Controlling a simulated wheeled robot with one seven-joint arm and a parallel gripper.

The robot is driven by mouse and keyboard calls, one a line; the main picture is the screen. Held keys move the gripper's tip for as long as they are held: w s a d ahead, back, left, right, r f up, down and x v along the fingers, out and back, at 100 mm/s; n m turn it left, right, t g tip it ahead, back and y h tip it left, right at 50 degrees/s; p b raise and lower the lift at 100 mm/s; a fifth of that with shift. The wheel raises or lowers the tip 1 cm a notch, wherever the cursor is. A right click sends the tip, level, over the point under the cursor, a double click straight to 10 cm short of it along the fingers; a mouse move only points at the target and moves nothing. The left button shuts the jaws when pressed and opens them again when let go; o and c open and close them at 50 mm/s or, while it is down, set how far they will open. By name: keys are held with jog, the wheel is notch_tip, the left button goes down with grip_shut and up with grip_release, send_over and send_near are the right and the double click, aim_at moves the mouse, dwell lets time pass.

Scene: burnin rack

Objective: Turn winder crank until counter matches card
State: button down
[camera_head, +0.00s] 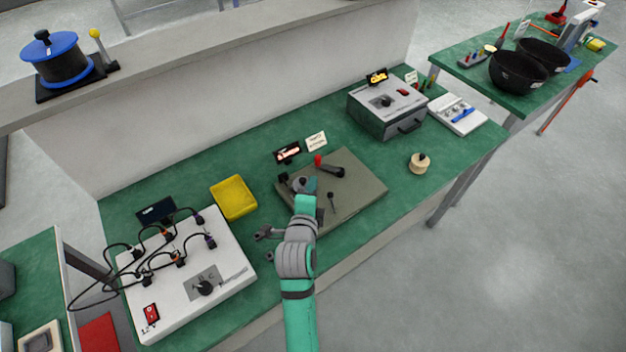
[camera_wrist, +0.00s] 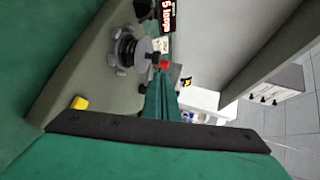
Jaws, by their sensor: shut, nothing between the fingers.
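The winder is a grey-brown base plate (camera_head: 358,207) in the middle of the green bench. Its crank has a red knob (camera_head: 318,159), also in the wrist view (camera_wrist: 165,64). The dark winder spool with a pale disc (camera_wrist: 127,48) stands beside it.
A white panel with cables (camera_head: 230,255) and a yellow tray (camera_head: 234,197) lie left of the winder. A grey instrument box (camera_head: 385,122) stands behind right. A round wooden piece (camera_head: 419,166) is at the right. A raised shelf (camera_head: 215,55) runs behind the bench.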

aim_at(316, 162)
jog(key=x, duration=0.8)
jog(key=shift+a, duration=0.15)
jog(key=shift+w, duration=0.15)
jog(key=shift+w+a, duration=0.15)
jog(key=shift+w, duration=0.25)
